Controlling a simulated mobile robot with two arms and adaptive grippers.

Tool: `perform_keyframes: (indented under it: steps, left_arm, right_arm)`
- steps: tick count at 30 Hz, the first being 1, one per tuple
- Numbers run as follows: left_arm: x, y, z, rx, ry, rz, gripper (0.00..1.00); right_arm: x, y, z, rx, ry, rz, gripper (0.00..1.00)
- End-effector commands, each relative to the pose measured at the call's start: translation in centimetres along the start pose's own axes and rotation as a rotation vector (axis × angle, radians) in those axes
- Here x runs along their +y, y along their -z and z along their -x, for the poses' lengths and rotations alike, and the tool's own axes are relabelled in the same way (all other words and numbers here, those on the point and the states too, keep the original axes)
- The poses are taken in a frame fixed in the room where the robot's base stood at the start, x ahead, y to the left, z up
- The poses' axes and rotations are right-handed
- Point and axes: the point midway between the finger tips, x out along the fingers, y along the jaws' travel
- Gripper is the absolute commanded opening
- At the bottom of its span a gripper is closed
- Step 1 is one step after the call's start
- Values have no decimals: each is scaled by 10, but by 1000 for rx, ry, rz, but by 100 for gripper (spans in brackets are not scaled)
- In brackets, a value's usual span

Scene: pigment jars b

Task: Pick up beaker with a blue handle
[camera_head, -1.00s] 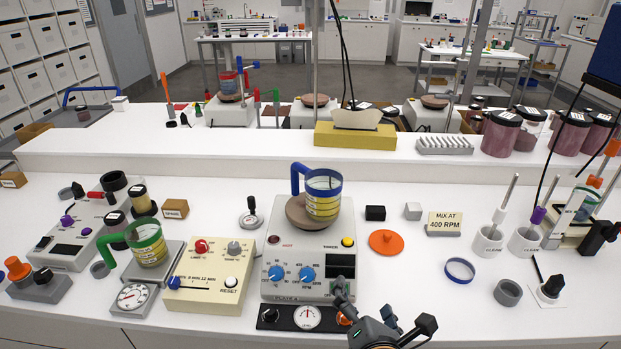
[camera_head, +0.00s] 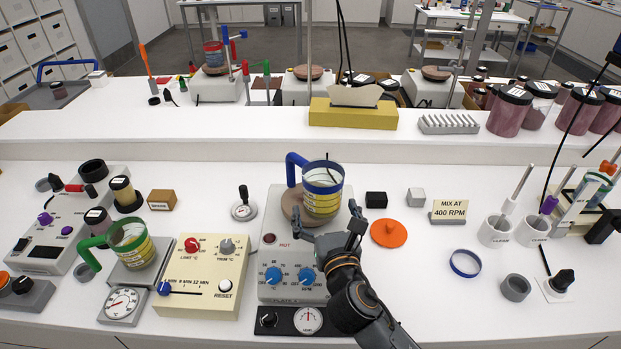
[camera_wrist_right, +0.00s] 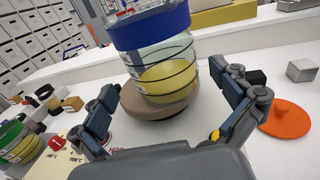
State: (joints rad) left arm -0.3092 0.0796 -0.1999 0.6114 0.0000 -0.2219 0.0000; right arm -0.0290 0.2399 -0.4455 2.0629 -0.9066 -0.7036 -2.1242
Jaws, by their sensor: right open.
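The beaker with a blue handle (camera_head: 322,192) stands upright on the round brown top of a hot plate stirrer (camera_head: 276,244). It has a blue rim, dark bands and yellow liquid; its handle points left in the head view. My right gripper (camera_head: 330,233) is open just in front of the beaker, its fingers spread. In the right wrist view the beaker (camera_wrist_right: 160,66) is ahead, between and beyond the two fingers (camera_wrist_right: 168,110), with no clear contact. My left gripper is not in view.
A green-handled beaker (camera_head: 132,243) stands on a scale at left, beside a beige timer box (camera_head: 202,272). An orange lid (camera_head: 388,233), black block (camera_head: 376,199) and grey cube (camera_head: 416,196) lie right of the stirrer. A raised white shelf runs behind.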

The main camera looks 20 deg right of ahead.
Motion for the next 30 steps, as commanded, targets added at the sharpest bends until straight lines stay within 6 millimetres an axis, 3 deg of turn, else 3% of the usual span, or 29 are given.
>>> perform_keyframes:
  steps: [1,5,12,19,28,30]
  left_arm:
    - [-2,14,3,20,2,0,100]
    - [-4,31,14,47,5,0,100]
    - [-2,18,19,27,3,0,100]
    - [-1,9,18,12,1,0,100]
    - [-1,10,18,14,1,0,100]
    - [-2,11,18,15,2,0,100]
  right_arm:
    - [-1,-3,-4,0,1,-1,100]
    - [-3,-10,-23,-1,2,-1,100]
    - [-4,-8,-50,1,0,-2,100]
    - [-4,-7,-51,2,0,-1,100]
    - [-4,-7,-50,2,0,-1,41]
    - [-4,-8,-51,-1,0,-1,36]
